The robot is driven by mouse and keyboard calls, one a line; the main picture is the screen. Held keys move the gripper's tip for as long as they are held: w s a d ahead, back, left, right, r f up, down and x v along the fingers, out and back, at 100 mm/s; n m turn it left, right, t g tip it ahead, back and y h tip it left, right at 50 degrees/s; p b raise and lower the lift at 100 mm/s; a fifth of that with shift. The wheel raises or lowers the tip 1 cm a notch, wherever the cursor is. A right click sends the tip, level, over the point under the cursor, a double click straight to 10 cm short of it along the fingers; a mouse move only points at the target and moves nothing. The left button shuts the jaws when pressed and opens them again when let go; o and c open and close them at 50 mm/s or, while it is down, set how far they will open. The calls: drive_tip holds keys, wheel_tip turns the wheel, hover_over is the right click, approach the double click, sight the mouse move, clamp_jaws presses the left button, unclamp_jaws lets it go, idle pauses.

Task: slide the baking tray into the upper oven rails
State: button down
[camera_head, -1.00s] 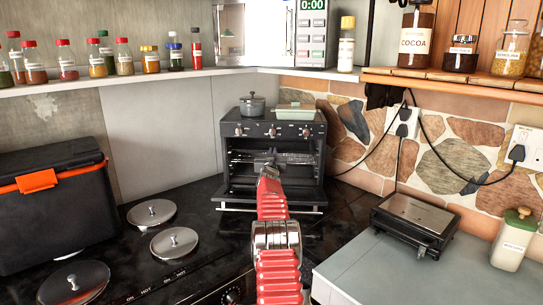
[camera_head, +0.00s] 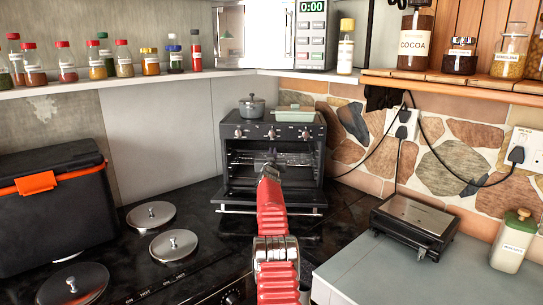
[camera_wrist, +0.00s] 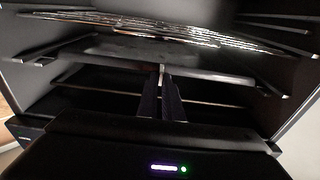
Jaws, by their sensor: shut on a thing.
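The black oven (camera_head: 235,190) stands at the back with its door (camera_head: 235,209) folded down and its cavity open. My gripper (camera_head: 271,157) is at the oven's mouth; in the wrist view its two dark fingers (camera_wrist: 162,72) come together at the front edge of a grey tray-like sheet. This baking tray (camera_wrist: 215,76) lies roughly level inside the cavity, below a wire rack (camera_wrist: 150,25). Side rails (camera_wrist: 45,61) show at the left wall. Whether the tray's edges sit on the rails cannot be told. In the head view my arm and gripper hide most of the tray.
A grey pot (camera_head: 252,107) and a pale green dish (camera_head: 295,114) stand on the oven top. A hob with lidded plates (camera_head: 173,245) and a black cool box (camera_head: 50,215) are at the left. A grill (camera_head: 414,225) stands on the right counter.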

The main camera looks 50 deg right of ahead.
drive_tip(key=shift+r, duration=0.15)
drive_tip(key=c, duration=1.8)
unclamp_jaws()
drive_tip(key=shift+c, duration=0.2)
drive_tip(key=shift+s, duration=0.1)
drive_tip(key=shift+s, duration=0.1)
drive_tip(key=shift+a, duration=0.2)
